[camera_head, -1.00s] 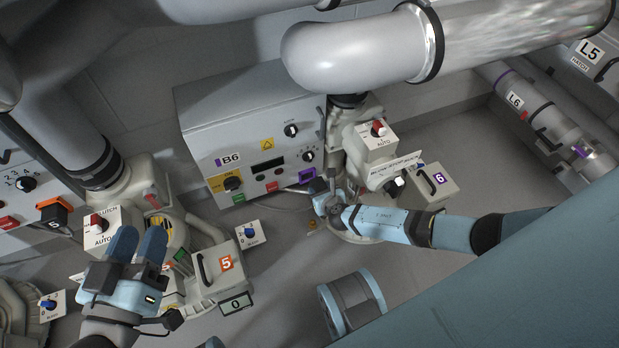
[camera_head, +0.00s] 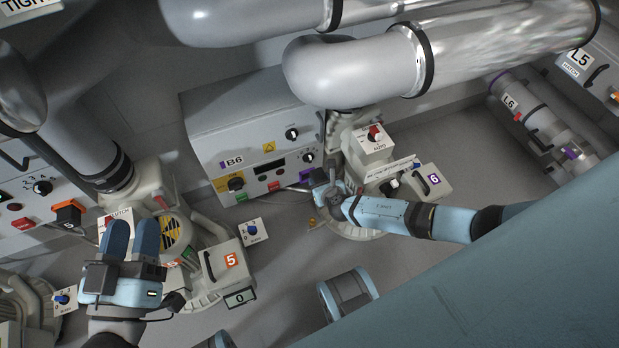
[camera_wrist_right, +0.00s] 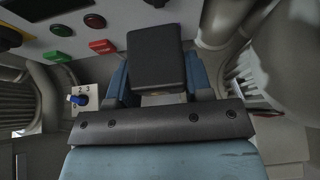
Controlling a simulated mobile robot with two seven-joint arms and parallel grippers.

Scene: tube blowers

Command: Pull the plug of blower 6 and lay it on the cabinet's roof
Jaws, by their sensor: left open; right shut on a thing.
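The blower 6 control cabinet (camera_head: 245,135), labelled B6, stands in the middle of the head view with its flat roof (camera_head: 240,98) bare. My right gripper (camera_head: 318,183) is at the cabinet's lower right corner, shut. A small purple patch (camera_head: 306,173) shows beside its fingers. In the right wrist view a dark block, which I take as the plug of blower 6 (camera_wrist_right: 157,55), sits between the blue fingers. Whether it is clear of its socket is hidden. My left gripper (camera_head: 132,225) is open and empty, over the blower 5 machine at the left.
Blower 6 (camera_head: 378,165) stands right of the cabinet, close to my right arm. Large grey pipes (camera_head: 400,65) run behind and above the roof's right end. The blower 5 plug (camera_head: 68,213), black and orange, is on the left cabinet. A small switch panel (camera_head: 251,231) stands below B6.

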